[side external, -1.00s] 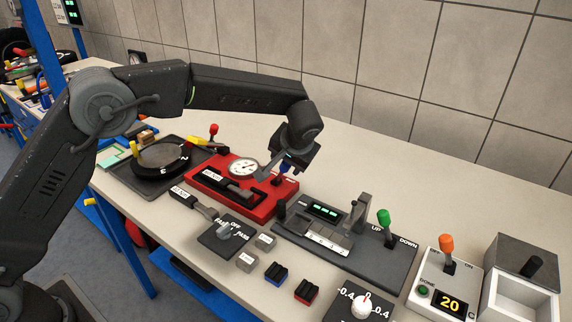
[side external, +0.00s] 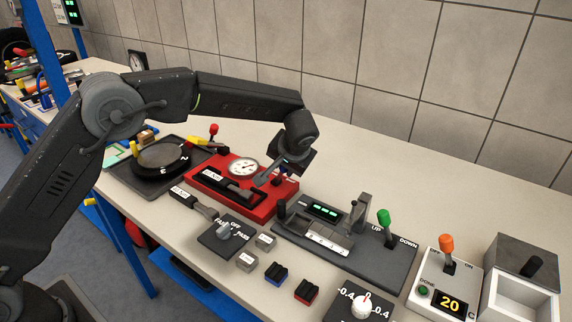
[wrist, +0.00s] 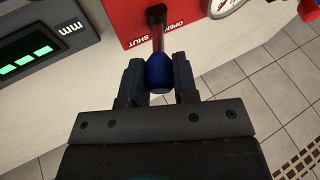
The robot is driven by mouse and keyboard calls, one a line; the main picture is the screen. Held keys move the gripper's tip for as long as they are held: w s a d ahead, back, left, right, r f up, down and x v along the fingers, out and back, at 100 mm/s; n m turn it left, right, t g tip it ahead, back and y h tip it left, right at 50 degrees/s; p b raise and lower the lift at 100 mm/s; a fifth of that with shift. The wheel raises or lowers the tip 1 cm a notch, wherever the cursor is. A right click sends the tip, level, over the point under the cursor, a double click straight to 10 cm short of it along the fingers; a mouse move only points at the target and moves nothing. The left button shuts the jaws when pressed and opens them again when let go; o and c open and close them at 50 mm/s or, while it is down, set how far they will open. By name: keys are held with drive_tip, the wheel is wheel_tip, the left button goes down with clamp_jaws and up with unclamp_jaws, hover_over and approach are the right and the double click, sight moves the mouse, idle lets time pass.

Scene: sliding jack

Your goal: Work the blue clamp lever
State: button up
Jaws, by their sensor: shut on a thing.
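The blue clamp lever knob (wrist: 159,71) sits between the two dark fingers of my gripper (wrist: 159,64) in the wrist view. My gripper is shut on this knob. The lever's stem runs from the knob to a black pivot piece (wrist: 156,13) on the red fixture (wrist: 124,20). OPEN and SHUT labels lie beside the stem on the red plate. In the side view, my gripper (side external: 284,172) is low at the right end of the red fixture (side external: 232,205), and largely hides the lever there.
A round dial gauge (side external: 244,167) stands on the red fixture, close to my wrist. A grey measuring unit with a green display (side external: 324,211) is just to the right. A black round plate (side external: 163,158) is on the left. Bare bench lies behind the fixtures.

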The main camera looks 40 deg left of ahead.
clamp_jaws()
drive_tip(key=shift+a+r+h, duration=0.25)
drive_tip(key=shift+a+h, duration=0.5)
drive_tip(key=shift+h, duration=0.35)
drive_tip(key=shift+a+r+n+h, duration=0.1)
drive_tip(key=shift+a+n+h, duration=0.3)
drive_tip(key=shift+a+h, duration=0.65)
drive_tip(key=a+h, duration=0.1)
drive_tip(key=h, duration=0.2)
drive_tip(key=shift+a+f+n, duration=0.2)
drive_tip(key=shift+a+n, duration=0.1)
drive_tip(key=shift+a, duration=0.05)
drive_tip(key=shift+a+f+h, duration=0.2)
drive_tip(key=shift+a+h, duration=0.35)
drive_tip(key=shift+h, duration=0.6)
